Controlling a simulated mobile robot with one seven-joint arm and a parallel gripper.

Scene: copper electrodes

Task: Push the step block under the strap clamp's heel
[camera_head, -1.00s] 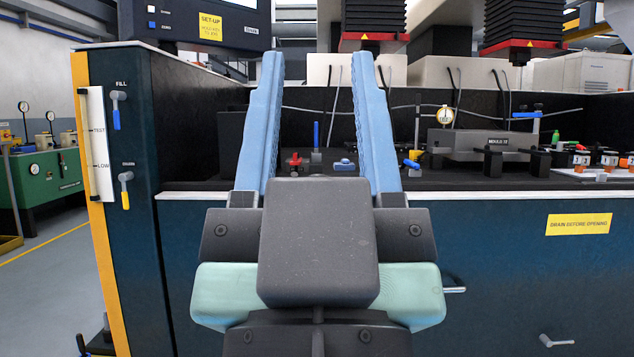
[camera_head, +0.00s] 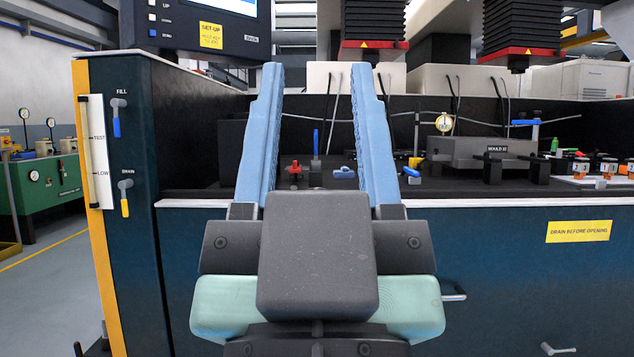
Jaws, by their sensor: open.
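My gripper (camera_head: 317,72) is open and empty, with its two long blue fingers pointing away from me over the front edge of the dark tank. Between the fingers, beyond them on the dark work surface, I see a small red piece (camera_head: 295,170), an upright blue handle (camera_head: 316,142) on a dark base, and a low blue piece (camera_head: 344,172). A yellow and blue piece (camera_head: 413,170) stands just right of the right finger. These are too small to tell which is the step block or the strap clamp, and the clamp's heel cannot be made out.
A grey mould block (camera_head: 470,150) with dark clamps stands to the right. Farther right is a white tray (camera_head: 590,180) with small orange-labelled jars. A console (camera_head: 210,22) hangs at upper left, and red-rimmed machine heads (camera_head: 372,44) hang above. The tank's front wall (camera_head: 500,275) is close.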

